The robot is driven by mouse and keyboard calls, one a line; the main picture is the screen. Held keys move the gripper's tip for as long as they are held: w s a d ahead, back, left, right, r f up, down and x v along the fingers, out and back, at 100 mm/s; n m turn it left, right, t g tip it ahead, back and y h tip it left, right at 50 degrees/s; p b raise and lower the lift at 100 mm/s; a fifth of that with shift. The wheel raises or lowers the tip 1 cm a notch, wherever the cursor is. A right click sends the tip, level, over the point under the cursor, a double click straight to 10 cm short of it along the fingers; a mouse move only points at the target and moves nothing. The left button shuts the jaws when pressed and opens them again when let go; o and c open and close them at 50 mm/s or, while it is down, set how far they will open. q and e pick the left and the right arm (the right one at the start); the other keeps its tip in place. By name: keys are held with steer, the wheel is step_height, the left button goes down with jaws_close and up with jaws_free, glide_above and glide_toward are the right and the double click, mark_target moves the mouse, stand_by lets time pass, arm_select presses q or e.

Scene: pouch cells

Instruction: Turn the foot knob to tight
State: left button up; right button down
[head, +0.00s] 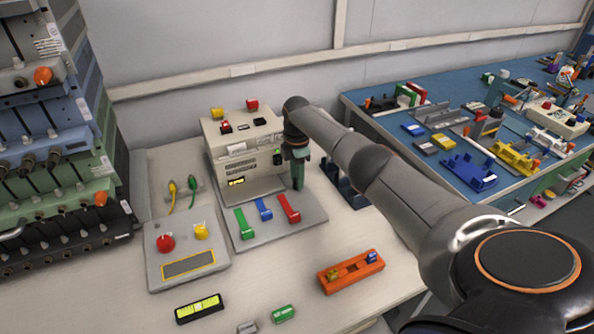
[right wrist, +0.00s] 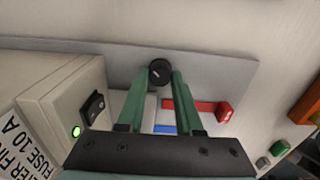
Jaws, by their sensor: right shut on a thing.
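The foot knob (right wrist: 159,73) is a small round black knob with a pale mark on its face, on the grey base plate (right wrist: 215,66). My right gripper (right wrist: 161,80) has its two green fingers on either side of it and is shut on it. In the head view my right gripper (head: 298,184) points down beside the right side of the beige instrument box (head: 240,160). There the knob is hidden behind the fingers. My left gripper is not in view.
Green (head: 244,223), blue (head: 263,208) and red (head: 289,208) pieces lie on the plate in front of the box. A grey panel with a red button (head: 166,243) stands left. An orange holder (head: 350,271) lies in front. Stacked equipment (head: 60,150) fills the far left.

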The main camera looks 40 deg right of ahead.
steer(key=shift+m, duration=1)
steer(key=m+p, duration=0.1)
steer(key=m, duration=0.1)
steer(key=shift+m, duration=0.3)
steer(key=m, duration=0.3)
steer(key=shift+m+p, duration=0.3)
steer(key=shift+p, duration=0.1)
steer(key=m, duration=0.3)
steer(key=shift+w+d+m, duration=0.1)
steer(key=shift+m, duration=0.2)
steer(key=m+p, duration=0.1)
steer(key=m, duration=0.5)
steer(key=shift+d, duration=0.1)
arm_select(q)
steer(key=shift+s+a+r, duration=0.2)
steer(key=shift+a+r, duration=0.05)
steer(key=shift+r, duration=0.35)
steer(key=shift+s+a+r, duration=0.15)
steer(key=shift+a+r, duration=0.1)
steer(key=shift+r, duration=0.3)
arm_select(e)
steer(key=m, duration=0.6)
steer(key=shift+m, duration=0.3)
steer(key=c, duration=0.6)
jaws_free()
